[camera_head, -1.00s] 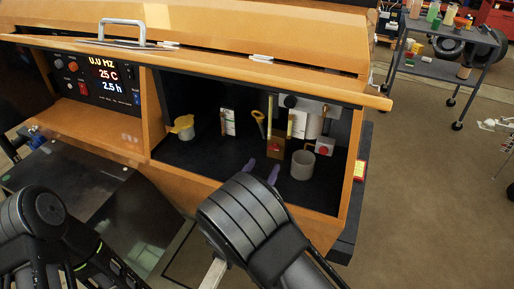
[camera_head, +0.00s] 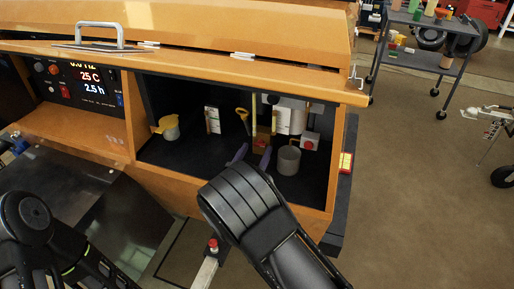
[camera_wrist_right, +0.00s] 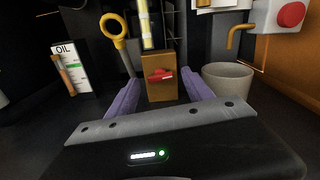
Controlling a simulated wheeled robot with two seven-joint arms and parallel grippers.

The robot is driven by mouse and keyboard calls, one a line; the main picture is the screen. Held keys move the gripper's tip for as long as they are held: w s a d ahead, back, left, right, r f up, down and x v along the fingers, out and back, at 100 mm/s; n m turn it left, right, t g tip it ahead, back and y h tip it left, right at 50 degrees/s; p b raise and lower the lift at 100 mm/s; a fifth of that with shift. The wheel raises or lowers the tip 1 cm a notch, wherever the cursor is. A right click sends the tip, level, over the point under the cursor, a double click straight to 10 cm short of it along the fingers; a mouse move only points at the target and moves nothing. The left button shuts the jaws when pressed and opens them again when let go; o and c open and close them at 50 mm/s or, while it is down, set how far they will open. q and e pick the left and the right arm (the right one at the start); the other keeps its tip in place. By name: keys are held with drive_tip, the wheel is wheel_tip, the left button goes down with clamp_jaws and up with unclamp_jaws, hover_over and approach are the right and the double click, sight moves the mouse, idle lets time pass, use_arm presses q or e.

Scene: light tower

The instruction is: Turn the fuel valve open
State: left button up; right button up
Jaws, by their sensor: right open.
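The fuel valve seems to be the red handle (camera_wrist_right: 160,74) on the front of a brass-coloured block (camera_wrist_right: 161,90) inside the cabinet. The handle lies roughly level. In the head view the block (camera_head: 261,146) is partly hidden behind my right gripper. My right gripper (camera_head: 251,155) reaches into the cabinet. Its purple fingers are open and empty, and in the wrist view (camera_wrist_right: 161,87) they lie either side of the block, short of the handle. My left gripper is out of view; only the left arm shows.
A grey cup (camera_head: 289,160) stands right of the block, below a box with a red button (camera_head: 309,142). A yellow ring-handled dipstick (camera_wrist_right: 113,30) and an OIL gauge (camera_wrist_right: 68,68) are on the left. A yellow-lidded pot (camera_head: 169,128) stands farther left.

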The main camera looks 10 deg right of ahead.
drive_tip(key=shift+x, duration=0.85)
drive_tip(key=shift+c, duration=0.6)
